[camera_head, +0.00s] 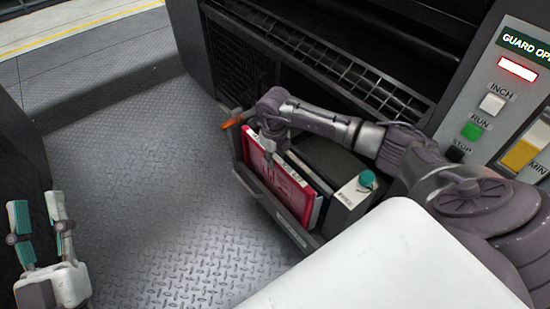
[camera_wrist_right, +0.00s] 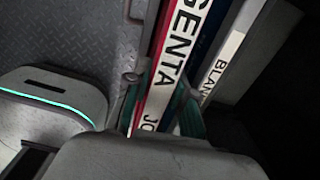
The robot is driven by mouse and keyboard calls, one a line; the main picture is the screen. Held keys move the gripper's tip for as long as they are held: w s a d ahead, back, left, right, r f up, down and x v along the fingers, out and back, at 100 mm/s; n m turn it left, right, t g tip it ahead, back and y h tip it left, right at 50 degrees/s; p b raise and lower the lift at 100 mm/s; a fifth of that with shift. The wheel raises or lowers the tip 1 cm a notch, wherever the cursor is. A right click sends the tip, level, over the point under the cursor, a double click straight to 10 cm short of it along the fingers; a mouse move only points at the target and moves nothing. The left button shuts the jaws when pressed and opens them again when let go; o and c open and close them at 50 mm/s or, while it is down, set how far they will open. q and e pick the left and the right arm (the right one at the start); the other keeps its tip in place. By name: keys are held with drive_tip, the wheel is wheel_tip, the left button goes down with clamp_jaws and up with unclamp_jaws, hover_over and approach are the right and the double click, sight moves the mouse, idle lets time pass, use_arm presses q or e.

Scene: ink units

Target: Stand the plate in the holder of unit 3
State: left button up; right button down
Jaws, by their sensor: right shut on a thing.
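The magenta-red plate (camera_head: 276,177) stands on edge, slightly tilted, in or just above a dark open-fronted holder (camera_head: 268,208) at the foot of the machine. My right gripper (camera_head: 269,147) reaches over from the right and is shut on the plate's top edge. In the right wrist view the plate's white edge label (camera_wrist_right: 174,65) reads "...GENTA" and "JO...", between the fingers of the right gripper (camera_wrist_right: 162,105). Whether the plate's lower edge rests on the holder floor is hidden. My left gripper (camera_head: 38,212) is open and empty at the lower left, far from the plate.
An orange lever (camera_head: 239,119) sticks out at the holder's far end. The floor (camera_head: 170,190) to the left is clear.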

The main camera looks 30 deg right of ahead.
use_arm(q)
drive_tip(key=shift+s+r, duration=0.2)
drive_tip(key=shift+r, duration=0.05)
use_arm(e)
drive_tip(key=shift+f, duration=0.1)
drive_tip(key=c, duration=0.9)
unclamp_jaws()
use_arm(q)
drive_tip(key=shift+r+t, duration=0.1)
drive_tip(key=shift+t, duration=0.2)
use_arm(e)
wheel_tip(320, 180, up, 12)
